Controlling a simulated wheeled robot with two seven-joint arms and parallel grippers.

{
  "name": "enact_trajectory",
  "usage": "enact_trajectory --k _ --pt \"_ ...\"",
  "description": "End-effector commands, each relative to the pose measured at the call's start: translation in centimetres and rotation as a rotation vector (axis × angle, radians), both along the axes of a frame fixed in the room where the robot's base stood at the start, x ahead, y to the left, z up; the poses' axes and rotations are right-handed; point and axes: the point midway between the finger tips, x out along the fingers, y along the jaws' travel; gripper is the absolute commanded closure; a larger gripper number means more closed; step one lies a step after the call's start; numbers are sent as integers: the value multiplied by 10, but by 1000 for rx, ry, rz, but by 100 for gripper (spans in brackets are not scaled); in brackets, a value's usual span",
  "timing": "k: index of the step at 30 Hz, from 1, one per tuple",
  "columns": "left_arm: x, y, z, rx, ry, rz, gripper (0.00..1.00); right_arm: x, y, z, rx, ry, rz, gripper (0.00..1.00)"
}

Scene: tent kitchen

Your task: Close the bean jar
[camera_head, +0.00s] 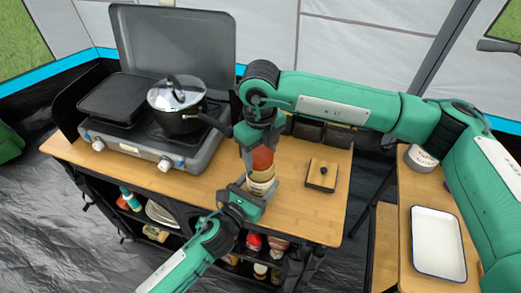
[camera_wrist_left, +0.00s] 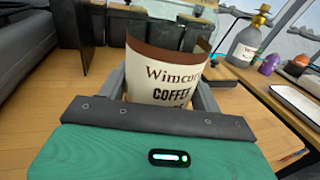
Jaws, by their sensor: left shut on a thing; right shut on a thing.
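The jar (camera_head: 261,180) stands upright near the front edge of the wooden counter. In the left wrist view, its cream label (camera_wrist_left: 172,82) reads "COFFEE" below a brown band. My left gripper (camera_head: 250,192) is shut around the jar's lower body from the front; its fingers show either side of the jar in the wrist view. My right gripper (camera_head: 261,147) points down from above, shut on a reddish-brown rounded piece (camera_head: 262,158) at the jar's top. I cannot tell whether this piece is a separate lid or whether it touches the rim.
A stove (camera_head: 150,148) with a lidded pot (camera_head: 178,108) stands left; the pot's handle points towards the jar. A square wooden piece with a black knob (camera_head: 322,174) lies right of the jar. Dark containers (camera_head: 308,130) line the back. A white tray (camera_head: 437,243) sits on the right table.

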Motion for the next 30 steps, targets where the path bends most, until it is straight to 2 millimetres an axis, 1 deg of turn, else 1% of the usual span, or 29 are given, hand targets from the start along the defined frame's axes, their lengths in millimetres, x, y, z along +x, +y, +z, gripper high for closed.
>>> enact_trajectory --k 4,5,6,8,16,19,22,27,30 --pt "0 0 0 1 -1 -1 99 0 0 0 1 -1 -5 71" --pt "0 0 0 1 -1 -1 99 0 0 0 1 -1 -5 41" --pt "0 0 0 1 -1 -1 99 0 0 0 1 -1 -5 34" --pt "0 0 0 0 0 -1 99 0 0 0 1 -1 -4 22" --pt "0 0 0 0 0 -1 99 0 0 0 1 -1 -3 22" --pt "0 0 0 0 0 -1 99 0 0 5 1 -1 -3 22" --pt "0 0 0 0 0 -1 99 1 0 15 1 -3 -3 22" --pt "0 0 0 0 0 -1 99 1 0 38 0 -4 -2 22" --pt "0 0 0 0 0 -1 99 0 0 45 1 -2 -2 22"
